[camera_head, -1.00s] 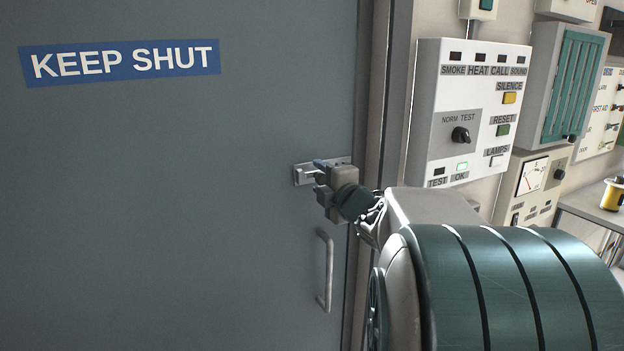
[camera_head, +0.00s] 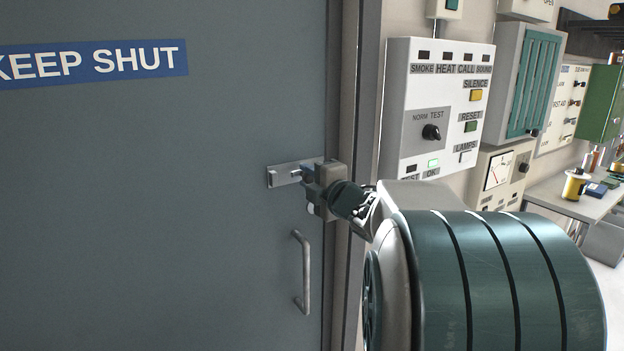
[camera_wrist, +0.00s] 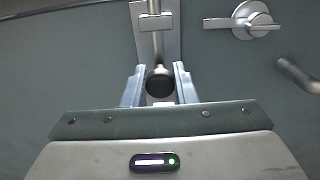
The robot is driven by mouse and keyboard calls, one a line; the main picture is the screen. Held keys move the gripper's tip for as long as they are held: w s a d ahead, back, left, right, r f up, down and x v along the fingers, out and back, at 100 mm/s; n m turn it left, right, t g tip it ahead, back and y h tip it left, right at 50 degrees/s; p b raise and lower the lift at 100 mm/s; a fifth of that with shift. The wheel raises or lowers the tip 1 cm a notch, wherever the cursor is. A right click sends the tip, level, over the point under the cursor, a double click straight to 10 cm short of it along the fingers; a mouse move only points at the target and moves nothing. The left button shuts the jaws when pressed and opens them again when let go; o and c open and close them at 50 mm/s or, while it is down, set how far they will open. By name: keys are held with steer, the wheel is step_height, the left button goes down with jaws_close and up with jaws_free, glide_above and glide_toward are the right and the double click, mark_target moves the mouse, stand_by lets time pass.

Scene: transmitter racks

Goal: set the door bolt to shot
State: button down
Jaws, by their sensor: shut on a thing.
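The door bolt (camera_head: 283,175) is a metal plate with a sliding rod, fixed near the right edge of the grey door (camera_head: 150,220). In the wrist view the bolt's rod (camera_wrist: 157,45) runs up from between the fingers, through a bracket on its plate. My gripper (camera_head: 309,176) is at the bolt, by the door's right edge. In the wrist view its two fingers (camera_wrist: 159,88) are shut on the bolt's dark round knob (camera_wrist: 160,81). The gripper hides the right part of the bolt in the head view.
A door handle (camera_head: 302,272) is below the bolt. A lever or turn knob (camera_wrist: 245,22) shows on the door in the wrist view. The door frame (camera_head: 352,110) and an alarm panel (camera_head: 440,105) are to the right, with a bench (camera_head: 570,200) farther off.

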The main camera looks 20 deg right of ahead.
steer(key=shift+d, duration=0.15)
steer(key=c, duration=1.2)
jaws_free()
steer(key=shift+c, duration=0.2)
steer(key=shift+o, duration=0.3)
steer(key=shift+d, duration=0.15)
steer(key=shift+s, duration=0.1)
steer(key=s+d+b, duration=0.1)
steer(key=s+b, duration=0.1)
steer(key=s, duration=1.1)
steer(key=shift+s+d, duration=0.2)
steer(key=shift+s, duration=0.1)
